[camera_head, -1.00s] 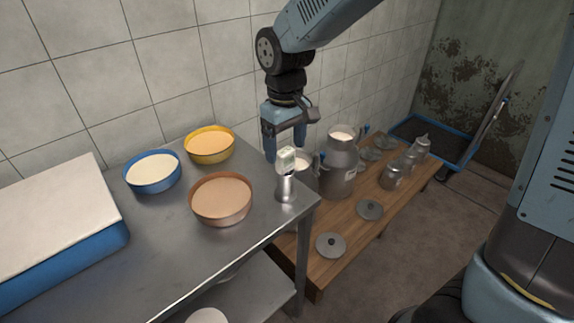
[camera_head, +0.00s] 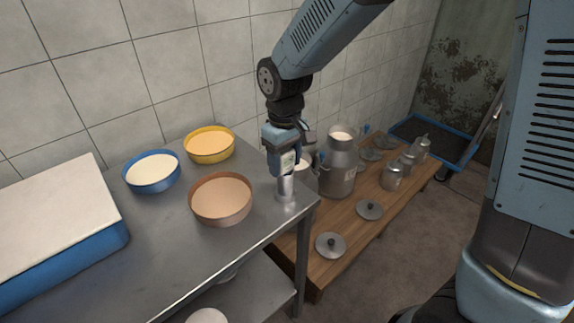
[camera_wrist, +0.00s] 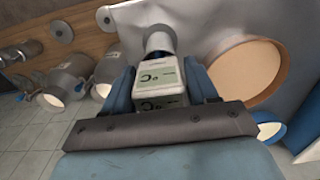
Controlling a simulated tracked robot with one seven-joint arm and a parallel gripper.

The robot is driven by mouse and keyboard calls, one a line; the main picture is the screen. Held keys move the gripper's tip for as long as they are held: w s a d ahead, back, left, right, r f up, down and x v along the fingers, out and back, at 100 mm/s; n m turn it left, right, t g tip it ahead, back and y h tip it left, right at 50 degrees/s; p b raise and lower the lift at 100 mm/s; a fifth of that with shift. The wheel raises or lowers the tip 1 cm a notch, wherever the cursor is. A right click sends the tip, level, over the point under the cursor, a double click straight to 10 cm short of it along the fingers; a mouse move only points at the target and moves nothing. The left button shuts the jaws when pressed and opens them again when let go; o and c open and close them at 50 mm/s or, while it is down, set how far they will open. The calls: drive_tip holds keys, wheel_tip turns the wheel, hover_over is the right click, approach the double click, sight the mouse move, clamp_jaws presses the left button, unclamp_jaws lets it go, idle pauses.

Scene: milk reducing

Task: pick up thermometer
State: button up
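The thermometer (camera_head: 288,161) is a pale, upright device with a small display. It stands in a metal holder (camera_head: 285,188) near the right corner of the metal table. In the wrist view, the thermometer's green-grey display (camera_wrist: 160,77) faces the camera. My gripper (camera_head: 285,165) has come down over it from above. In the wrist view, the fingers of my gripper (camera_wrist: 162,80) stand on either side of the thermometer, with narrow gaps, and look open around it. Whether either finger touches it is hard to tell. The thermometer's far side is hidden.
A brown bowl (camera_head: 221,199), a yellow bowl (camera_head: 210,145) and a blue bowl (camera_head: 151,172) stand left on the metal table (camera_head: 160,255). A milk can (camera_head: 338,178), lids and jars stand on the lower wooden bench (camera_head: 345,250) to the right. A tiled wall is close behind.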

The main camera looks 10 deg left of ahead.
drive_tip(key=c, duration=0.6)
drive_tip(key=shift+c, duration=0.2)
wheel_tip(320, 180, up, 16)
idle(0.8)
